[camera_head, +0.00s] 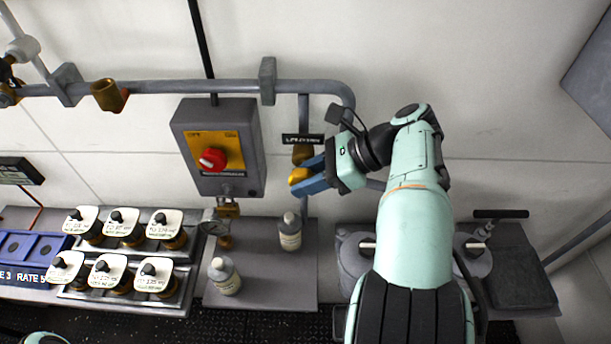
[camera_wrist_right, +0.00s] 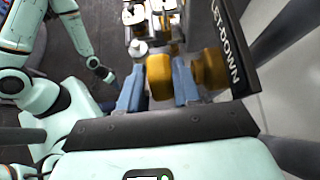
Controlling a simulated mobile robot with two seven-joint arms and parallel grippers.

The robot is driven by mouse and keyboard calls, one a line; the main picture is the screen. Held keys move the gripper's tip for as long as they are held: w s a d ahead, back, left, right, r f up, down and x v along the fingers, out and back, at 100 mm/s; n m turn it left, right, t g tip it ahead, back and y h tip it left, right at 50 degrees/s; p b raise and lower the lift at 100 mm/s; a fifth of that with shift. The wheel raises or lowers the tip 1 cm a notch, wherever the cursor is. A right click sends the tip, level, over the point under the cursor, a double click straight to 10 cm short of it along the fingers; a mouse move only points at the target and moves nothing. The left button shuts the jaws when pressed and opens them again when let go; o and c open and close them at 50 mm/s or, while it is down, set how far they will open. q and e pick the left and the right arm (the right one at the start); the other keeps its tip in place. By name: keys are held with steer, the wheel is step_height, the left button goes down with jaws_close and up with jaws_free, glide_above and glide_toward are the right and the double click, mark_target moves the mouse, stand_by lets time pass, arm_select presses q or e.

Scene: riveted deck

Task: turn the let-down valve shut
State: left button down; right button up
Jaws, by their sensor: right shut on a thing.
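The let-down valve's yellow handle (camera_head: 299,175) sits on the pipe below a dark label plate (camera_head: 303,140). In the right wrist view the handle (camera_wrist_right: 159,76) lies between my blue fingers, with the brassy valve body (camera_wrist_right: 211,69) beside it. The label (camera_wrist_right: 229,45) there reads LET-DOWN. My right gripper (camera_head: 306,180) is shut on the handle; it also shows in the right wrist view (camera_wrist_right: 158,86). The fingers hide part of the handle in the head view. My left gripper is not clearly visible.
A grey box with a red knob (camera_head: 212,158) is left of the valve. Two bottles (camera_head: 290,232) (camera_head: 225,276) stand on the grey shelf (camera_head: 262,290) below. A grey pipe (camera_head: 190,87) runs along the wall above.

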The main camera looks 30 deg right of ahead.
steer(key=t+y+p, duration=0.1)
steer(key=t+y, duration=0.1)
steer(key=y, duration=0.1)
steer(key=shift+d+f+y, duration=0.1)
steer(key=shift+f+y, duration=0.05)
steer(key=shift+y, duration=0.15)
arm_select(q)
steer(key=shift+t, duration=0.3)
steer(key=shift+w+r+p, duration=0.6)
steer(key=shift+w+r, duration=1)
steer(key=shift+w, duration=0.2)
arm_select(e)
steer(key=shift+f+t+y, duration=0.2)
steer(key=shift+t+y, duration=0.7)
steer(key=shift+y, duration=0.3)
steer(key=o, duration=1)
steer(key=shift+c, duration=0.2)
steer(key=v, duration=1.3)
steer(key=shift+d+f, duration=0.15)
